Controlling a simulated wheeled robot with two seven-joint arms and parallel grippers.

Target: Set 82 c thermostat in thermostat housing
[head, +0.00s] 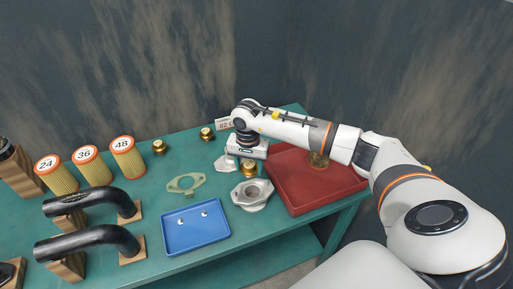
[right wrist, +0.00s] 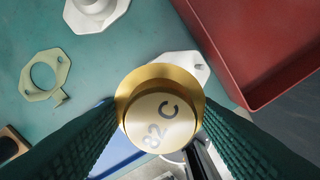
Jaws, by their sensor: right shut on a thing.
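My right gripper (head: 248,159) is shut on the brass 82 C thermostat (head: 248,168) and holds it over the bench. In the right wrist view the thermostat (right wrist: 160,118) sits between the fingers, its "82 C" face towards the camera. The grey thermostat housing (head: 252,195), with a round opening, stands on the bench just in front of the held thermostat in the head view. My left gripper is not in view.
A pale cover (head: 226,163) and a greenish gasket (head: 186,183) lie left of the gripper. A blue tray (head: 194,243) holds small bolts. A red tray (head: 310,204) is at right with a brass part inside. Other brass thermostats (head: 159,147), filters (head: 91,167) and black pipes (head: 85,237) stand left.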

